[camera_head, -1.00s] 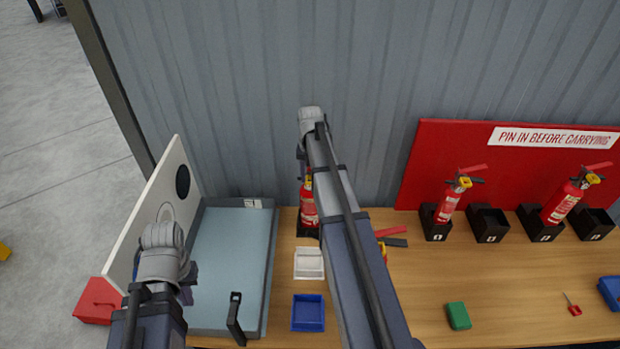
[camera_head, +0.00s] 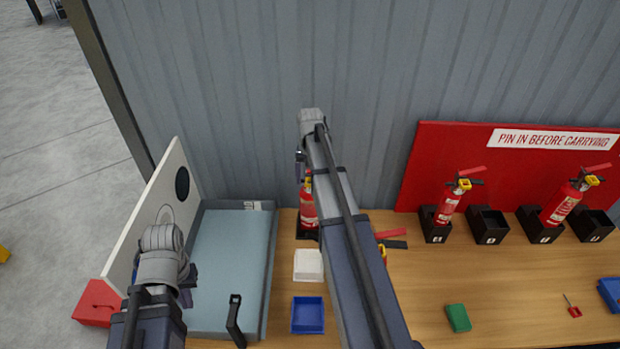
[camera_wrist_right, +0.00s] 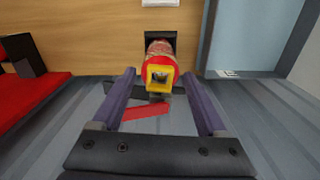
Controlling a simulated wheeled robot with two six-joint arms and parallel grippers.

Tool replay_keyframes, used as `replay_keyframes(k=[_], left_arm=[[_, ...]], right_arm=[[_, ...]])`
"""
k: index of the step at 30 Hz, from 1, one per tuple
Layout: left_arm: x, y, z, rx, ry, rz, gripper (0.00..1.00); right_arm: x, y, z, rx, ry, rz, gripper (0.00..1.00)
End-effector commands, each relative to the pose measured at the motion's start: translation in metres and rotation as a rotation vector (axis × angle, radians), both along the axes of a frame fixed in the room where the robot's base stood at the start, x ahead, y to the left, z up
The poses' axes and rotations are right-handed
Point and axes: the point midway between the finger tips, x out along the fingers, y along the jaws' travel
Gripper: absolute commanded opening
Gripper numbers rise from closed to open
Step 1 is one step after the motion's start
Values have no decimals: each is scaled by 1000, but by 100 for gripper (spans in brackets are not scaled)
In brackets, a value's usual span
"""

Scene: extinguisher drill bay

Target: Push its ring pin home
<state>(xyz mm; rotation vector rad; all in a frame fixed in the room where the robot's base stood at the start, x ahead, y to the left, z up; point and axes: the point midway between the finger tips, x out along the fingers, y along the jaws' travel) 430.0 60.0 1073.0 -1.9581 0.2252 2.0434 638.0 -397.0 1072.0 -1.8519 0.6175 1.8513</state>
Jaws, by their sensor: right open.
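A red fire extinguisher (camera_head: 308,208) stands upright at the back of the bench, partly hidden by my right arm. In the right wrist view its red body (camera_wrist_right: 161,52), yellow collar (camera_wrist_right: 160,76) and red lever (camera_wrist_right: 145,112) show. My right gripper (camera_wrist_right: 160,74) is open, with one finger on each side of the extinguisher's head; gaps show beside the collar. In the head view this gripper (camera_head: 301,168) is mostly hidden behind its own arm. I cannot make out the ring pin on this extinguisher. My left gripper (camera_head: 187,278) hangs over the left tray's edge; its jaw opening is unclear.
A blue-grey tray (camera_head: 232,262) and white panel (camera_head: 150,215) stand at left. A white dish (camera_head: 308,265) and blue dish (camera_head: 307,315) lie before the extinguisher. Black holders (camera_head: 488,222), two with extinguishers, line the right back. A green block (camera_head: 458,318) lies in front.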

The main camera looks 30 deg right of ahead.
Motion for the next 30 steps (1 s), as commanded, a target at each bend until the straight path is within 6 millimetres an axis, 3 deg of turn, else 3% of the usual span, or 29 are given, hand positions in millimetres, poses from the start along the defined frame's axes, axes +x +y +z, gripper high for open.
replay_keyframes(k=[8,24,30], left_arm=[[0,0,7,0,0,1,0],[0,0,71,-1,1,6,0],[0,0,79,-1,2,5,0]], right_arm=[[0,0,7,0,0,0,76],[0,0,71,0,0,0,76],[0,0,79,0,0,0,76]])
